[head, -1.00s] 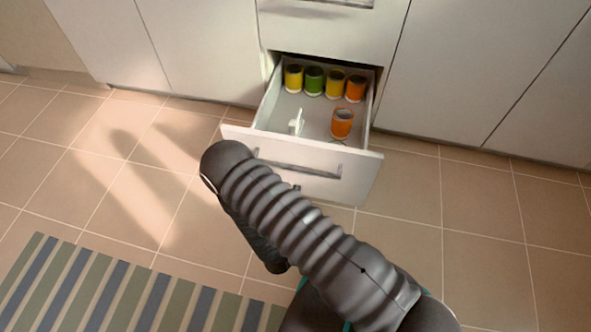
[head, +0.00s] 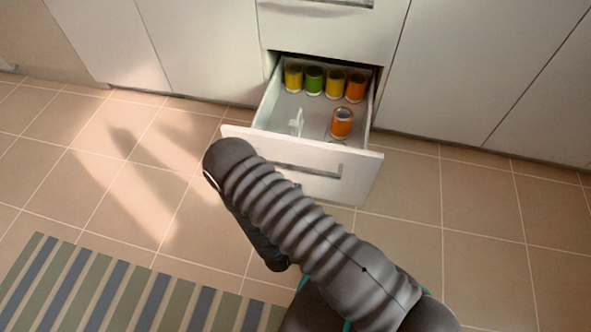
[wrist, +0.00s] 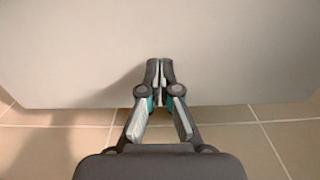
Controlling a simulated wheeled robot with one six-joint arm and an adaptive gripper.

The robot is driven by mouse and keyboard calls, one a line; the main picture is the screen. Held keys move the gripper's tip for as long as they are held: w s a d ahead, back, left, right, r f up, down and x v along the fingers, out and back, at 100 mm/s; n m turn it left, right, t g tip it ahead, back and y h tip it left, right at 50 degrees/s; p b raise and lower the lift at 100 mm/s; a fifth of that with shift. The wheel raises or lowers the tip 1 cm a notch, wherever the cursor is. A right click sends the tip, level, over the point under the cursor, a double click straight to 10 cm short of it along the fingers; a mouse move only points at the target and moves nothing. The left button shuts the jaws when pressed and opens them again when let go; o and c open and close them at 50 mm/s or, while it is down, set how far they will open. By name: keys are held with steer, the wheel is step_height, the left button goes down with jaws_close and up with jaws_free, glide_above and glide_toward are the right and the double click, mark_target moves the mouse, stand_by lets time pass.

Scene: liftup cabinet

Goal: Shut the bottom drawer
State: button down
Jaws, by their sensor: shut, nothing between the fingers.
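The bottom drawer (head: 350,180) is pulled well out of the white cabinet in the head view. Its grey bar handle (head: 305,170) runs across the front, partly behind my arm. In the wrist view a broad pale panel, which looks like the drawer front (wrist: 70,55), fills the upper part. My gripper (wrist: 160,64) is shut and empty, with its fingertips pointing at that panel near its lower edge. I cannot tell whether they touch it. In the head view my arm hides the gripper.
Several yellow, green and orange cans (head: 314,80) stand in the drawer, with a small white item (head: 297,122) at its left. A closed drawer (head: 330,30) is above. Tiled floor (head: 480,230) lies clear to the right, and a striped rug (head: 110,290) lies at the lower left.

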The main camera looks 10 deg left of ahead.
steer(key=shift+w, duration=0.75)
steer(key=b, duration=0.6)
glide_toward(313, 131)
steer(key=shift+w+r, duration=0.6)
steer(key=shift+r, duration=0.3)
steer(key=shift+w+r, duration=0.55)
steer(key=shift+r, duration=0.3)
steer(key=shift+w+d, duration=0.1)
steer(key=shift+w, duration=6.9)
steer(key=shift+w, duration=1.3)
steer(key=shift+s+r+p, duration=0.1)
steer(key=shift+s+p, duration=0.55)
steer(key=shift+s, duration=0.95)
steer(key=shift+s+p, duration=0.9)
steer(key=shift+s, duration=2.05)
